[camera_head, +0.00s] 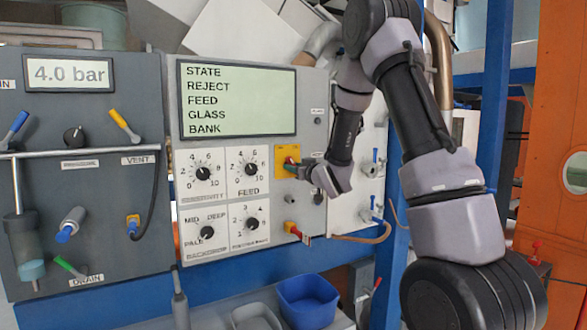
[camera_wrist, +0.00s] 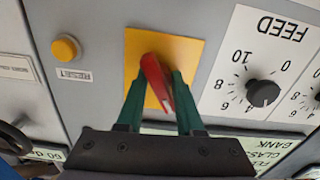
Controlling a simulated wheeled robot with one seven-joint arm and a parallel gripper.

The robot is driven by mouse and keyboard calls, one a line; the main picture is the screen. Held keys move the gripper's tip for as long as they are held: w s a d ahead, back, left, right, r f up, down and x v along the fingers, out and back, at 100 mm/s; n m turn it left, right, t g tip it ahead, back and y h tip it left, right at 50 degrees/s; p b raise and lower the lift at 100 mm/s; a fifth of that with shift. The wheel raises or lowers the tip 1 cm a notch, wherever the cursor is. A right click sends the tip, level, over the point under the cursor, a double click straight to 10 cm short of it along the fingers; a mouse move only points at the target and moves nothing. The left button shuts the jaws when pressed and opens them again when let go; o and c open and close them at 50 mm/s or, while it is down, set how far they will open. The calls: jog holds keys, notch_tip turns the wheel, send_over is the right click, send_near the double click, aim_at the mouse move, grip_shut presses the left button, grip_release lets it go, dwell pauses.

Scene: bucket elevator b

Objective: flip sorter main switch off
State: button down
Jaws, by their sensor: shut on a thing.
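The main switch is a red handle (camera_wrist: 155,80) on a yellow plate (camera_wrist: 190,52) in the wrist view. In the head view the yellow plate (camera_head: 282,153) sits right of the FEED dial, and a bit of the red handle (camera_head: 290,160) shows. My gripper (camera_wrist: 162,85) has its green fingers on either side of the red handle, shut on it. In the head view my gripper (camera_head: 297,170) reaches the plate from the right and hides part of it. The handle looks slightly tilted in the wrist view.
A yellow RESET button (camera_wrist: 66,48) is close to the plate. The FEED dial (camera_head: 250,168) is to its left in the head view. A red-handled valve (camera_head: 297,232) is below. A display (camera_head: 238,100) is above. A blue bin (camera_head: 308,300) stands lower down.

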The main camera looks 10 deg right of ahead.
jog(key=shift+d+f, duration=0.1)
jog(key=c, duration=0.5)
grip_release()
jog(key=shift+s, duration=0.15)
jog(key=v, duration=1)
jog(key=shift+s+d, duration=0.1)
jog(key=shift+s, duration=0.2)
jog(key=shift+c, duration=0.4)
